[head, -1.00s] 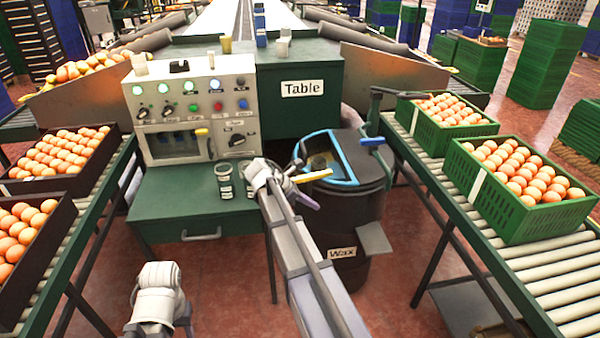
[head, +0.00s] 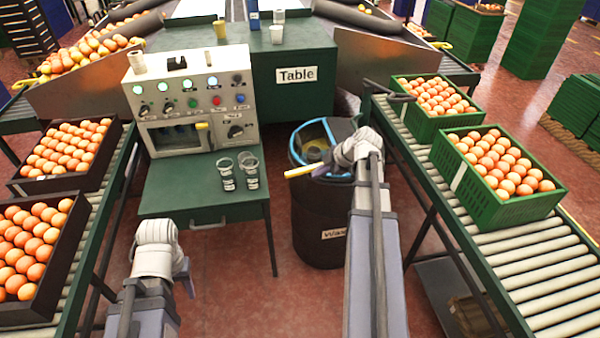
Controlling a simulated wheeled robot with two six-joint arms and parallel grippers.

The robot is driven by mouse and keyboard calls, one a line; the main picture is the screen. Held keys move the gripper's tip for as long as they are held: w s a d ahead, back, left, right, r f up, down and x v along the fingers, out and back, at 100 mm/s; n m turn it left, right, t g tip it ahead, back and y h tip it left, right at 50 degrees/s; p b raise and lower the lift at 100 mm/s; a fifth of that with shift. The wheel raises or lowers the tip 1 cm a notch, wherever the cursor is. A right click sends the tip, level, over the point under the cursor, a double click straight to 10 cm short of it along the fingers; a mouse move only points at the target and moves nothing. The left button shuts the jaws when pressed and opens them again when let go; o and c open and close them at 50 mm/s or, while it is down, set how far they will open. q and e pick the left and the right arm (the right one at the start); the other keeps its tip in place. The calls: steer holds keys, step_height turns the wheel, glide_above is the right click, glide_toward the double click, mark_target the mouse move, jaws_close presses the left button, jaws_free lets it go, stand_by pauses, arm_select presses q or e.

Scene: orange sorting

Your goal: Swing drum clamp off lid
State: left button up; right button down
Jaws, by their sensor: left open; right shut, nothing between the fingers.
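The dark drum (head: 312,225) with a "Wax" label stands right of the green table. Its top has a blue-edged opening (head: 297,152) and a dark lid part (head: 342,128). A yellow handle (head: 302,171) sticks out left across the drum's front rim; I take it for the clamp's handle, but its other end is hidden. My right gripper (head: 345,157) is over the drum's right front, just right of the handle, shut and empty; whether it touches is unclear. It hides part of the lid. My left gripper (head: 184,275) is open and empty, in front of the table, far from the drum.
The green table (head: 190,190) carries a control panel (head: 190,105) and two clear cups (head: 237,172). On the right, a roller conveyor (head: 500,230) holds green crates of oranges (head: 505,205), close to the drum. Dark trays of oranges (head: 60,225) line the left conveyor.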

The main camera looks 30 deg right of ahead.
mark_target(290, 172)
steer(key=w+a+f+b, duration=0.2)
steer(key=w+f+b, duration=0.5)
steer(key=w+f, duration=0.1)
steer(key=shift+w+a+b, duration=0.15)
steer(key=shift+w+b, duration=0.2)
steer(key=shift+w, duration=0.25)
steer(key=shift+w+a+m+h, duration=0.2)
steer(key=shift+m+h, duration=0.1)
steer(key=shift+m, duration=0.2)
steer(key=shift+w+a+m+t+h, duration=0.25)
steer(key=shift+w+m+t+h, duration=0.25)
steer(key=shift+m+h, duration=0.5)
steer(key=w+m+h, duration=0.1)
steer(key=m, duration=0.1)
steer(key=w+m+h, duration=0.1)
steer(key=m, duration=0.1)
steer(key=shift+w+m, duration=0.2)
steer(key=shift+m, duration=0.2)
steer(key=shift+w+d, duration=0.2)
steer(key=shift+w, duration=0.45)
